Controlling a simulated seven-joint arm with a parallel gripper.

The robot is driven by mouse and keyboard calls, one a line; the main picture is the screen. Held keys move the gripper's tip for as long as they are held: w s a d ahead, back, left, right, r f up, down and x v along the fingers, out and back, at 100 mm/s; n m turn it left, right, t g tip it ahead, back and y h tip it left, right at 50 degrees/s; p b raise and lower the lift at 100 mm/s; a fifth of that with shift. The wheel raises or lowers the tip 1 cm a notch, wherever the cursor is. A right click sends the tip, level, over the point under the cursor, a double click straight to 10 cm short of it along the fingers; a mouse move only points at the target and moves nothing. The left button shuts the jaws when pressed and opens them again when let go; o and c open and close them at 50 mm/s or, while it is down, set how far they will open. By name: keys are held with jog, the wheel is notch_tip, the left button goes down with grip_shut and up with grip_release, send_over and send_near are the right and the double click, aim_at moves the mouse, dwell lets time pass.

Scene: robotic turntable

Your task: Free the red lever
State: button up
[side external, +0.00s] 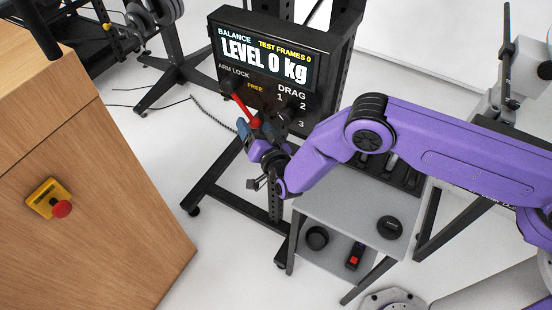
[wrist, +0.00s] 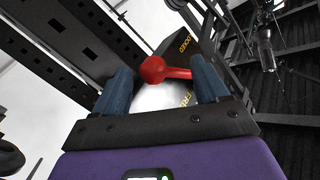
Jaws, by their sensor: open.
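The red lever (side external: 243,104) is on the black panel (side external: 229,61) below the words ARM LOCK, with FREE in yellow to its right. In the side view it slants down to the right toward my gripper (side external: 258,132). In the wrist view the red lever (wrist: 172,72) shows a rounded end and a short shaft between the two blue fingers of my gripper (wrist: 162,82). The fingers are apart, with a gap visible on both sides of the lever. Contact cannot be told. My wrist partly hides the panel's lower part in the side view.
The panel's display reads LEVEL 0 kg, and a DRAG scale numbered 1 to 3 lies right of the lever. A grey cart (side external: 345,208) stands below my arm. A wooden cabinet (side external: 110,190) with a red emergency button (side external: 61,209) is at left. Floor shows between them.

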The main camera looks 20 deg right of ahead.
jog(key=s+d+r, duration=0.1)
jog(key=s+d, duration=0.1)
jog(key=s, duration=1.2)
jog(key=shift+s+d+r, duration=0.15)
jog(key=shift+s+r, duration=0.05)
jog(key=shift+r, duration=0.1)
jog(key=s+a+f+m+t+h, duration=0.1)
jog(key=a+f+h, duration=0.1)
jog(key=a+h, duration=0.2)
jog(key=w, duration=1.1)
jog(key=w+d, duration=0.1)
jog(key=w, duration=0.5)
jog(key=shift+d, duration=0.1)
grip_shut()
